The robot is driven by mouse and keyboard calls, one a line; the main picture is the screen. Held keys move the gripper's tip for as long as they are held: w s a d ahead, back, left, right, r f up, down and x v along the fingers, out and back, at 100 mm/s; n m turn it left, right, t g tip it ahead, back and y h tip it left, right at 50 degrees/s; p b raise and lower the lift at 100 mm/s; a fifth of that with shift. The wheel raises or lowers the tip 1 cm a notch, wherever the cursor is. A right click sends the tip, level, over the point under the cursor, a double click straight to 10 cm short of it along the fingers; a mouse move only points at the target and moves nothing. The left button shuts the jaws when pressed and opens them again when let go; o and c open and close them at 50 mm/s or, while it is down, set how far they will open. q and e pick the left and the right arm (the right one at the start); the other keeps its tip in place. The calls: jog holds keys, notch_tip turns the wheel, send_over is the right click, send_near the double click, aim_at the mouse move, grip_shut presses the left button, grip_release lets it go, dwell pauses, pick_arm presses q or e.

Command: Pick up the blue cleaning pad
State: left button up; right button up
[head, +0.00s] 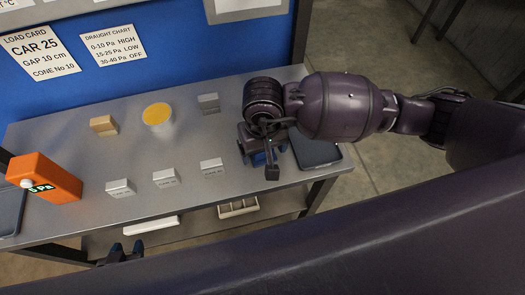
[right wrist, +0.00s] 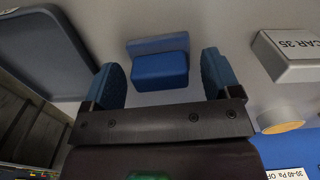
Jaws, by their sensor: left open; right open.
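The blue cleaning pad (right wrist: 160,71) is a small blue block on the grey metal table. In the right wrist view it lies between and a little beyond the fingers, apart from both. My right gripper (right wrist: 161,65) is open and empty, its blue fingers on either side. In the head view the right gripper (head: 269,157) is above the right part of the table, and the wrist hides the pad. My left gripper (head: 127,250) is open and empty at the bottom left, in front of the table's near edge and partly hidden by my own arm.
A dark tray (head: 316,152) lies right of my right gripper. Metal blocks (head: 212,167) stand in the middle of the table (head: 95,155). A wooden block (head: 103,125), a yellow-topped cup (head: 158,117) and an orange meter (head: 50,184) stand further left. A blue panel rises behind.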

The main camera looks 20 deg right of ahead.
pick_arm(q)
jog(key=shift+w, duration=0.1)
pick_arm(e)
jog(key=c, duration=1)
pick_arm(q)
jog(key=shift+s+a+r+p, duration=0.15)
jog(key=shift+s+r+p, duration=0.3)
jog(key=shift+p, duration=0.5)
pick_arm(e)
jog(key=shift+r, duration=9.95)
pick_arm(q)
jog(key=shift+w+r, duration=0.1)
